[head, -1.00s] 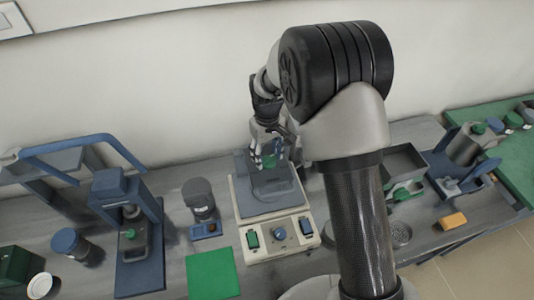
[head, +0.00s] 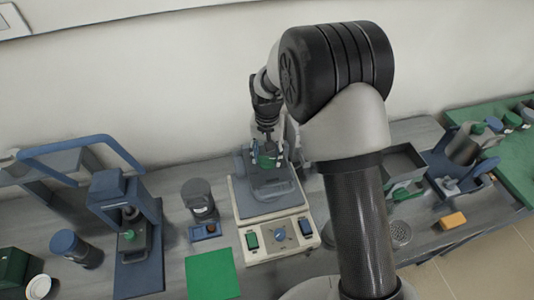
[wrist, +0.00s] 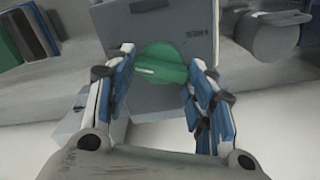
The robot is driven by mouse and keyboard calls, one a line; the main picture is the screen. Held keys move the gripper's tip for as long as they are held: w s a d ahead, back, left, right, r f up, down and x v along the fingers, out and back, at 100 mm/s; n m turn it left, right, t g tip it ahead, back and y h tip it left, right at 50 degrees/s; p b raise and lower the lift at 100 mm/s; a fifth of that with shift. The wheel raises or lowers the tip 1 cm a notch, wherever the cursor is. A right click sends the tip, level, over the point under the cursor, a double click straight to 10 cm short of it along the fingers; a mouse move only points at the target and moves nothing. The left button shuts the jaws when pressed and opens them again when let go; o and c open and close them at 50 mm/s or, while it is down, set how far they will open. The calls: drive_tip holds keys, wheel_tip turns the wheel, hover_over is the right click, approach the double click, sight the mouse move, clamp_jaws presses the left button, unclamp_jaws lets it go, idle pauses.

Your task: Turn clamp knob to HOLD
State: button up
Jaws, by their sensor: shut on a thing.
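The green clamp knob (wrist: 163,63) sits on top of a grey block-like unit in the wrist view. In the head view the green knob (head: 267,161) shows low between the fingers of my gripper (head: 268,155), above the bench device (head: 240,208) with a pale base and blue-grey plate. I cannot read a HOLD mark or tell where the knob points.
The device's front panel has green switches (head: 252,240) and a blue dial (head: 279,233). A blue press (head: 155,205) stands to the left, beside a dark jar (head: 199,196). A grey tray (head: 405,160) lies to the right. The green mat (head: 211,275) is bare.

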sight(267, 158)
idle(0.3)
drive_tip(key=o, duration=1.1)
drive_tip(key=shift+c, duration=0.2)
drive_tip(key=shift+r, duration=0.1)
wheel_tip(267, 158, up, 12)
idle(0.4)
